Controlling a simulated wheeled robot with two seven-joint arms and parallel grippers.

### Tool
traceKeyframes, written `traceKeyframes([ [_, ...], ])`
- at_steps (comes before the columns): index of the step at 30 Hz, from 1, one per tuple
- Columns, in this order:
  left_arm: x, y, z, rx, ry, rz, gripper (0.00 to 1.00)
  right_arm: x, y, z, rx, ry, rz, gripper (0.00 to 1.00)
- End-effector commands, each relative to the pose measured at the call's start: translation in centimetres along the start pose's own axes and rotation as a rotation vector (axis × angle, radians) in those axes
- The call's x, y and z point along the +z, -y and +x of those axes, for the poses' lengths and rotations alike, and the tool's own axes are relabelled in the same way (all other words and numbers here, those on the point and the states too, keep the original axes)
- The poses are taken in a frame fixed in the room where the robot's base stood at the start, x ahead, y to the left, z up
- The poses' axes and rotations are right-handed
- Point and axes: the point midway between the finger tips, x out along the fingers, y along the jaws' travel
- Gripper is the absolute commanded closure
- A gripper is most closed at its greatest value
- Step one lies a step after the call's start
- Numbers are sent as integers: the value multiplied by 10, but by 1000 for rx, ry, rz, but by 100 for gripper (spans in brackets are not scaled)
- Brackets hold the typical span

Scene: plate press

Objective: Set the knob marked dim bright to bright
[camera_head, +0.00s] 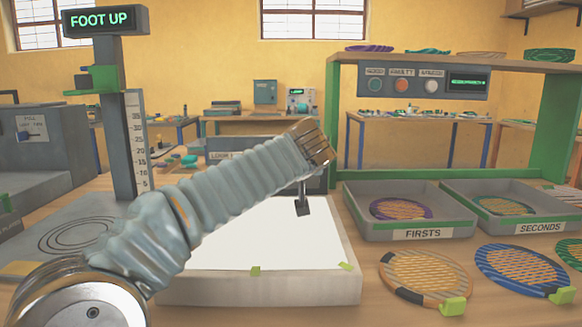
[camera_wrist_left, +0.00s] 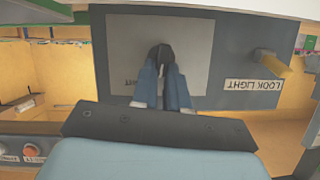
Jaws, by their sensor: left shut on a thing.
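A dark round knob (camera_wrist_left: 161,52) sits on a pale grey plate (camera_wrist_left: 195,45) of the blue-grey look light panel (camera_wrist_left: 235,30), in the left wrist view, which shows the panel upside down. My left gripper (camera_wrist_left: 163,68) is shut on the knob, its blue fingers on either side. The fingers cover part of the plate's lettering, and I cannot read the knob's setting. In the head view my left arm reaches to the panel behind the white-topped light box (camera_head: 265,245); the arm hides the knob there. My right gripper is not in view.
Right of the light box stand the FIRSTS tray (camera_head: 375,229) and SECONDS tray (camera_head: 480,227), with an orange-strung racket (camera_head: 427,277) in front. A post with a FOOT UP sign (camera_head: 99,20) stands left.

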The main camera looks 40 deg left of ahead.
Motion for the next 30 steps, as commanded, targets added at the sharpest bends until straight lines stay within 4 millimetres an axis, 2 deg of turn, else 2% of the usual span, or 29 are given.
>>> traceKeyframes([
  [15, 5, -8, 4, -146, 8, 358, 100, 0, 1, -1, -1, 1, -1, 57],
  [30, 6, -8, 5, -190, 10, 453, 100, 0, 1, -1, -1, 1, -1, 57],
])
